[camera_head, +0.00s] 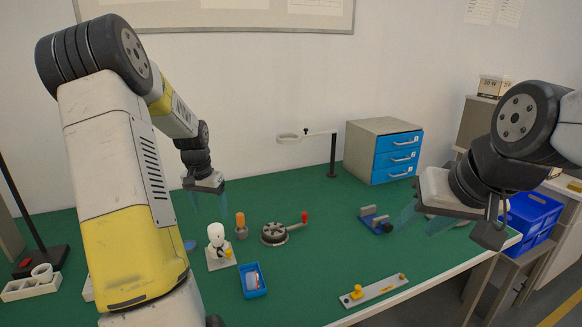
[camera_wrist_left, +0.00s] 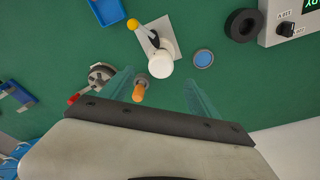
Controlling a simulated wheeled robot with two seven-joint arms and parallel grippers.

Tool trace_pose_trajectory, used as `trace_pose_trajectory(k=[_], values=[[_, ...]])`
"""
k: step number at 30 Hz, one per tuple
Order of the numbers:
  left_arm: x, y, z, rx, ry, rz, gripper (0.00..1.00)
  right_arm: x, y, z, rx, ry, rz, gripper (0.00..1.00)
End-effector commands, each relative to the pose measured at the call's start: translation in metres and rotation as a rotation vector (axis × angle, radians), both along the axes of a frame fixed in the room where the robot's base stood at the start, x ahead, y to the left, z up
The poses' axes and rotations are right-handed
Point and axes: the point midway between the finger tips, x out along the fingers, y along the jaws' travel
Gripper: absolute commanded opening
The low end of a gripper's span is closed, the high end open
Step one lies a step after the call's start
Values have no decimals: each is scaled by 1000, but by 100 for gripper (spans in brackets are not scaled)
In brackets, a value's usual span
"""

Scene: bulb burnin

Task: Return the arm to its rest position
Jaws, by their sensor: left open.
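My left gripper (camera_head: 209,205) hangs over the far left part of the green table (camera_head: 330,250), pointing down. Its two translucent teal fingers are spread with nothing between them; they also show in the left wrist view (camera_wrist_left: 161,94). An orange-topped peg (camera_head: 240,224) stands on the table close by and shows near the left finger in the wrist view (camera_wrist_left: 139,92). A white bulb-like piece on a stand (camera_head: 216,236) is nearer to me. My right gripper (camera_head: 424,218) is over the table's right side, its teal fingers apart and empty.
A round fixture with a red-knobbed lever (camera_head: 274,233), a blue tray (camera_head: 253,281), a blue bracket (camera_head: 374,219) and a plate with a yellow knob (camera_head: 378,288) lie on the table. A drawer cabinet (camera_head: 383,150) and a ring on a post (camera_head: 332,155) stand behind.

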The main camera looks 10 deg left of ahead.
Motion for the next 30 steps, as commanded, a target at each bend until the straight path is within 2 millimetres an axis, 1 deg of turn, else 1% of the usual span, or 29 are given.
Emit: trace_pose_trajectory(k=[2,4,7,9,11,12,14,15,19,21,24,27,30], values=[[-3,-11,16,9,-16,-6,71,0,0,0,0,0,0,40],[-10,-27,38,21,-36,-8,71,0,0,0,0,0,0,40],[-30,-58,77,33,-78,-10,71,0,0,0,0,0,0,40],[-49,-82,103,34,-112,-9,71,0,0,0,0,0,0,40],[-67,-101,122,30,-143,-6,71,0,0,0,0,0,0,40],[-80,-113,133,24,-163,-5,71,0,0,0,0,0,0,40],[-101,-130,148,13,-197,0,71,0,0,0,0,0,0,40],[-115,-141,157,2,-219,2,71,0,0,0,0,0,0,40],[-162,-173,176,-50,-287,9,71,0,0,0,0,0,0,40],[-186,-186,181,-84,-319,9,71,0,0,0,0,0,0,40],[-213,-201,183,-130,-355,10,71,0,0,0,0,0,0,40],[-231,-210,182,-169,-377,11,71,0,0,0,0,0,0,40],[-241,-214,181,-189,-387,10,71,0,0,0,0,0,0,40]])
